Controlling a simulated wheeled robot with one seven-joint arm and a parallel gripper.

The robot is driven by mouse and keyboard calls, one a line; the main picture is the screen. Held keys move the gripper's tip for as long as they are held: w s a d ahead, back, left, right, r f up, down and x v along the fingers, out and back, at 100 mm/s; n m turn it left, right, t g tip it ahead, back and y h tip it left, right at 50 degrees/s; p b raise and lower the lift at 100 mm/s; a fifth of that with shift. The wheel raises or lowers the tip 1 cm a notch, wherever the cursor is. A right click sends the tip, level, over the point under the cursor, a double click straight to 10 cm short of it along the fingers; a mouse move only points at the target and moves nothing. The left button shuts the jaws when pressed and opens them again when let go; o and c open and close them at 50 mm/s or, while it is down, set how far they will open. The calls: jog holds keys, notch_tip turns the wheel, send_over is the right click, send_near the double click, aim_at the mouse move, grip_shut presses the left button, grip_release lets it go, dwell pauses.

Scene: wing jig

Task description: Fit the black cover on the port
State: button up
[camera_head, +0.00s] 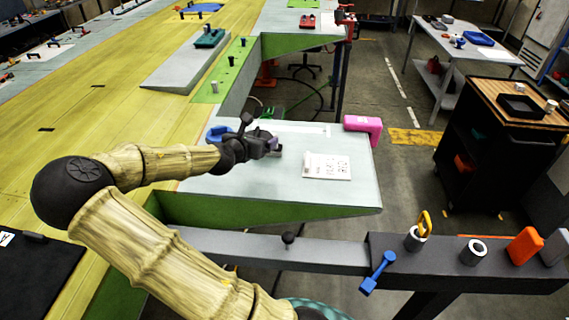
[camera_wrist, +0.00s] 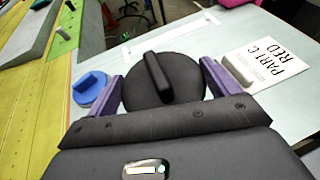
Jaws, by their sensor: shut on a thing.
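The black cover (camera_wrist: 162,82) is a round disc with a raised bar handle. It sits between the purple fingers of my gripper (camera_wrist: 161,78) in the wrist view, and the gripper is shut on it. In the head view my gripper (camera_head: 274,146) is over the pale panel, left of the white printed sheet. The cover is hard to make out there against my dark wrist. I cannot tell whether it touches the panel. No port can be clearly made out in either view; the cover and gripper hide the panel beneath them.
A blue cover with a bar handle (camera_wrist: 90,86) lies left of my gripper. A pink tool (camera_head: 364,127) stands at the panel's right edge. The panel's front right (camera_head: 345,197) is clear.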

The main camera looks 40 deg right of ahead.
send_over(259, 169)
jog(key=f, duration=0.5)
jog(key=shift+s+d+f+p, duration=0.1)
jog(key=shift+d+f+p, duration=0.15)
jog(key=shift+p, duration=0.15)
jog(key=shift+a+f, duration=0.1)
jog(key=shift+a, duration=0.2)
jog(key=shift+f, duration=0.3)
jog(key=shift+f+p, duration=0.3)
jog(key=shift+f, duration=1.25)
jog(key=shift+f, duration=0.1)
jog(key=o, duration=0.8)
